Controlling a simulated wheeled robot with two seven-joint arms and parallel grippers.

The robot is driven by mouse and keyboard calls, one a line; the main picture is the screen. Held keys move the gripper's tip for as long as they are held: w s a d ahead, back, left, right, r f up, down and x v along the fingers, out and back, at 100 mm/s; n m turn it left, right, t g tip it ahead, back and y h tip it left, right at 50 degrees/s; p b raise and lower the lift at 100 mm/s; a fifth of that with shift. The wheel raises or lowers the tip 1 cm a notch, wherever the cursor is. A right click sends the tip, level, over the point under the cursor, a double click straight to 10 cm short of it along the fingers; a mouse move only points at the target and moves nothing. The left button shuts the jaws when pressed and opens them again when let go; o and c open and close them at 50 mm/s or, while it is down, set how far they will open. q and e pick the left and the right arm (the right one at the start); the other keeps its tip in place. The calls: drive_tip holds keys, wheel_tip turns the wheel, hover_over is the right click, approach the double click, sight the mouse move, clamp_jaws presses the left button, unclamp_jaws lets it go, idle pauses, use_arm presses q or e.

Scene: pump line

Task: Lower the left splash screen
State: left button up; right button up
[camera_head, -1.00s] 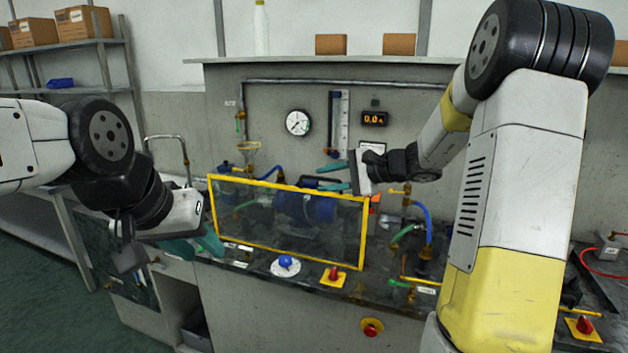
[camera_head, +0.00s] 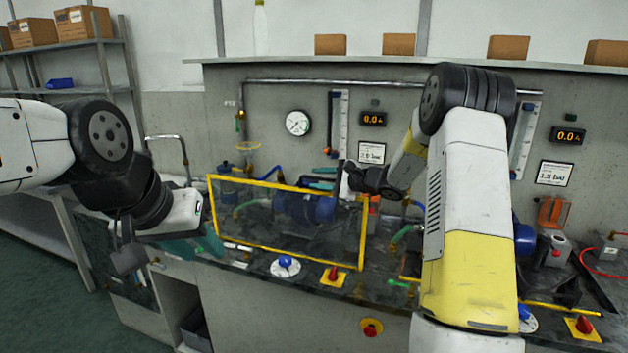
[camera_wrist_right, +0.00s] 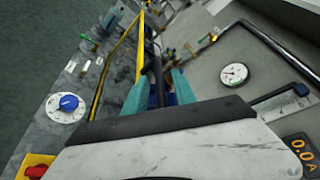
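The left splash screen (camera_head: 262,232), a clear pane in a yellow frame, stands upright at the front of the left bench, before a blue pump (camera_head: 308,207). My right gripper (camera_head: 322,178) is at the screen's top edge, right of its middle. In the right wrist view its teal fingers (camera_wrist_right: 158,92) are apart on either side of a dark bar (camera_wrist_right: 156,72) in line with the yellow top rail (camera_wrist_right: 140,45). I cannot tell whether they touch the bar. My left gripper (camera_head: 206,244) hangs beside the screen's lower left corner; its finger gap is unclear.
A blue knob (camera_head: 285,262) and a red switch on a yellow plate (camera_head: 333,275) sit on the bench front before the screen. A gauge (camera_head: 298,123) and pipes are on the wall behind. Green floor (camera_head: 40,310) is free at left.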

clamp_jaws()
idle(1.4)
